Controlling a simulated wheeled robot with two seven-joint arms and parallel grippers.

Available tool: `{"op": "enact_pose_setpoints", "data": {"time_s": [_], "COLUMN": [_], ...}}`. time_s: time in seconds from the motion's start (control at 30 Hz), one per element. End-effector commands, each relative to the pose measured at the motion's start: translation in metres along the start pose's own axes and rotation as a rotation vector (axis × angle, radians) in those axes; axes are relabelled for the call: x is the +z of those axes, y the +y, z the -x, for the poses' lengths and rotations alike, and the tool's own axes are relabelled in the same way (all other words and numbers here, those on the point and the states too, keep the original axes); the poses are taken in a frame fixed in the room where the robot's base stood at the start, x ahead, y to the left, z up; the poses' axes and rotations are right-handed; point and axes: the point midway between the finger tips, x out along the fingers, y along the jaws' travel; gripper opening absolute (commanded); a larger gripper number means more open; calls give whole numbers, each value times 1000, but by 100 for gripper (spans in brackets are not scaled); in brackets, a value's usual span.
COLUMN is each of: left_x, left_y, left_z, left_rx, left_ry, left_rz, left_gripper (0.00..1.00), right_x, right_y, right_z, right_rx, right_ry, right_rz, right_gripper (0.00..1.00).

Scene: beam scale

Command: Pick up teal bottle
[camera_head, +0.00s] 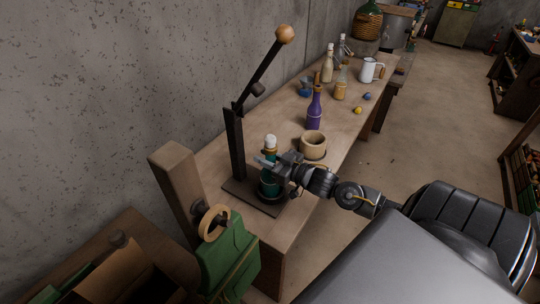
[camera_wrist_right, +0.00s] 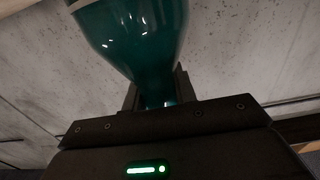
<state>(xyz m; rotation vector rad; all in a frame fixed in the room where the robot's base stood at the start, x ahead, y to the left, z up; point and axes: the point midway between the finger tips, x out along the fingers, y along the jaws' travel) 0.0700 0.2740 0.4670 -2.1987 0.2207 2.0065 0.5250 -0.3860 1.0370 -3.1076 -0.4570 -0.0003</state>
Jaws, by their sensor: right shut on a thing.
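My right gripper (camera_head: 270,164) reaches in from the right and is shut on the bottle's upper part. In the right wrist view the glossy teal bottle (camera_wrist_right: 140,35) fills the top middle, and its narrower part sits between the fingers of my right gripper (camera_wrist_right: 158,92). Whether the bottle's bottom touches the stand's base is hard to tell. My left gripper is not in view.
The lever stand (camera_head: 236,145) rises just left of the bottle, its arm ending in a wooden ball (camera_head: 284,34). A wooden cup (camera_head: 313,145) and a purple bottle (camera_head: 315,108) stand behind to the right on the bench (camera_head: 218,158). A white mug (camera_head: 369,69) and more bottles stand farther back.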

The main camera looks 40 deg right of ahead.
Motion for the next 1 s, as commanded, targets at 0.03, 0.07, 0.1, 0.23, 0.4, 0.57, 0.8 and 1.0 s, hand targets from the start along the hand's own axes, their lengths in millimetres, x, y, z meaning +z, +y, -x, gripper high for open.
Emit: {"op": "enact_pose_setpoints", "data": {"time_s": [0.03,0.07,0.1,0.23,0.4,0.57,0.8,1.0], "left_x": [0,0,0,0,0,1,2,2], "left_y": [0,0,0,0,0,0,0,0], "left_z": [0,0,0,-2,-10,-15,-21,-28], "left_rx": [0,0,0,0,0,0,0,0], "left_ry": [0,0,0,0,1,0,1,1], "left_rz": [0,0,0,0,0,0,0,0], "left_gripper": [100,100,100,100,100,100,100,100], "right_x": [-2,-2,-3,-6,-19,-38,-80,-105], "right_y": [0,0,0,0,0,-2,-20,-41], "right_z": [0,0,0,-1,0,5,37,76], "right_rx": [0,0,0,-1,-2,-2,-4,-4], "right_ry": [5,5,5,7,8,6,4,0], "right_rz": [1,1,1,2,4,3,5,-1], "right_gripper": [0,0,0,0,0,0,0,0]}}
